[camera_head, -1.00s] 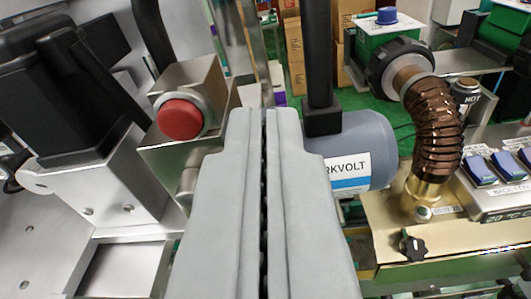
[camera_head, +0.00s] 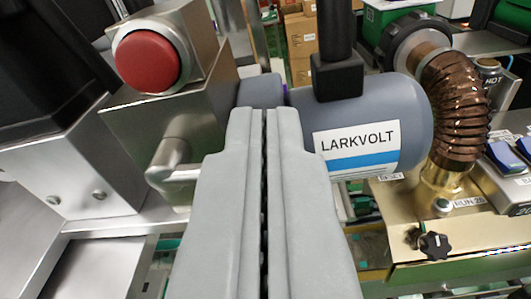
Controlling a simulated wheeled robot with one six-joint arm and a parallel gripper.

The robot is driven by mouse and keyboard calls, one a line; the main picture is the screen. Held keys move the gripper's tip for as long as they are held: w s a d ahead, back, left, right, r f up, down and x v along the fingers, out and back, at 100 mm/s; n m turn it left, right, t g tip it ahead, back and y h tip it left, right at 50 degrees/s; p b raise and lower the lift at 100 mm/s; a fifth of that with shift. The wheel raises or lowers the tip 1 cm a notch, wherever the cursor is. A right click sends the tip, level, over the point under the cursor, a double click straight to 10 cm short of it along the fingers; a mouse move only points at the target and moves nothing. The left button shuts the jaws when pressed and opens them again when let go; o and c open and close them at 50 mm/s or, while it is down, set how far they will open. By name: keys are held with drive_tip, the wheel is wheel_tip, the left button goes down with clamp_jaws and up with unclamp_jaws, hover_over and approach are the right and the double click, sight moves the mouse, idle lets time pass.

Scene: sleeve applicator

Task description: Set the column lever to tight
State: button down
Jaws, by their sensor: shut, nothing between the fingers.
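My gripper (camera_head: 264,112) is shut and empty, its two grey fingers pointing away from the camera. To the left of its fingertips is a metal housing with a big red push button (camera_head: 147,61). Below the button a bent, polished metal bar (camera_head: 173,162) sticks out beside the left finger. I cannot tell whether this bar is the column lever, and no "tight" marking is readable. A grey-blue cylindrical motor labelled LARKVOLT (camera_head: 408,112) lies just beyond and right of the fingertips. Part of it is hidden behind the fingers.
A black post (camera_head: 337,70) rises at the motor. At right are a ribbed brown hose (camera_head: 455,110), a brass-coloured panel with a black knob (camera_head: 434,245) and blue rocker switches (camera_head: 508,155). A dark box-shaped unit (camera_head: 50,70) stands at upper left. Cardboard boxes (camera_head: 300,35) are in the background.

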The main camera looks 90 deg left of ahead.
drive_tip(key=shift+w+f+m, duration=0.15)
drive_tip(key=shift+f+m, duration=0.25)
drive_tip(key=shift+m, duration=0.3)
drive_tip(key=s+f+m, duration=0.3)
drive_tip(key=f+m, duration=0.4)
drive_tip(key=m, duration=0.8)
drive_tip(key=shift+a+f+y, duration=0.25)
drive_tip(key=shift+a+y, duration=0.05)
drive_tip(key=shift+s, duration=0.2)
drive_tip(key=shift+w+f, duration=0.1)
drive_tip(key=shift+w, duration=0.05)
idle(0.5)
drive_tip(key=w+d, duration=0.2)
drive_tip(key=d, duration=0.9)
drive_tip(key=shift+d+f, duration=0.2)
drive_tip(key=shift+f, duration=0.2)
